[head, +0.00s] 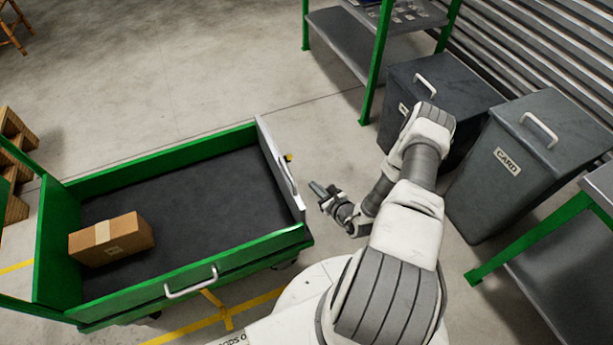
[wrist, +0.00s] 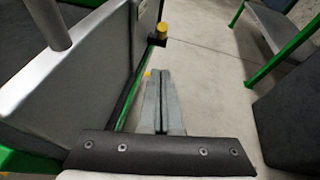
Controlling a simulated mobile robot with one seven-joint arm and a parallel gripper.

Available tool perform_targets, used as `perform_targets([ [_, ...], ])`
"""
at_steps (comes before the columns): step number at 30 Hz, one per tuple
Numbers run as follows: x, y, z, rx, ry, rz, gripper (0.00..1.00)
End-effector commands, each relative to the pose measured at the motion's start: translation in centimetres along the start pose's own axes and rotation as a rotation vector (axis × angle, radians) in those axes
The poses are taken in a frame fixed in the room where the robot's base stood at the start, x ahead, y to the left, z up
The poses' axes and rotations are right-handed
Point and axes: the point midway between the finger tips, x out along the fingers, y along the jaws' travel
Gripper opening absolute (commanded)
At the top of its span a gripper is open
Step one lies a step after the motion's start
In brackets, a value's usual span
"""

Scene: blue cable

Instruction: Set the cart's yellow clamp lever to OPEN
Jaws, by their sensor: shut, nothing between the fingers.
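The green cart (head: 190,262) with a dark bed stands at the left in the head view. Its grey end panel (head: 279,168) faces my arm and also fills the left of the wrist view (wrist: 75,85). A small yellow part, which looks like the clamp lever (head: 289,158), shows at the panel's outer side; in the wrist view its yellow knob (wrist: 161,30) sits on a dark mount. Its setting cannot be read. My gripper (head: 315,187) is shut and empty, just outside the panel. In the wrist view my fingertips (wrist: 157,75) are together, below and apart from the knob.
A cardboard box (head: 112,239) lies in the cart's bed. Two dark bins, one labelled CARD (head: 530,165), stand right of my arm. A green-legged shelf (head: 375,65) is behind. Open floor (head: 230,60) lies beyond the cart.

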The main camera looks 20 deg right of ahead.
Motion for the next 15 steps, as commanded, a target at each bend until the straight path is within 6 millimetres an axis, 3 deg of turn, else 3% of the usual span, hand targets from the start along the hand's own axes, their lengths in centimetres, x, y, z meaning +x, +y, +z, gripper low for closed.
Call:
perform_targets([
  [13,9.2,0.2,-0.3,-0.001,-0.002,0.002,0.00],
  [15,10.0,0.1,0.7,-0.002,-0.003,0.001,0.00],
])
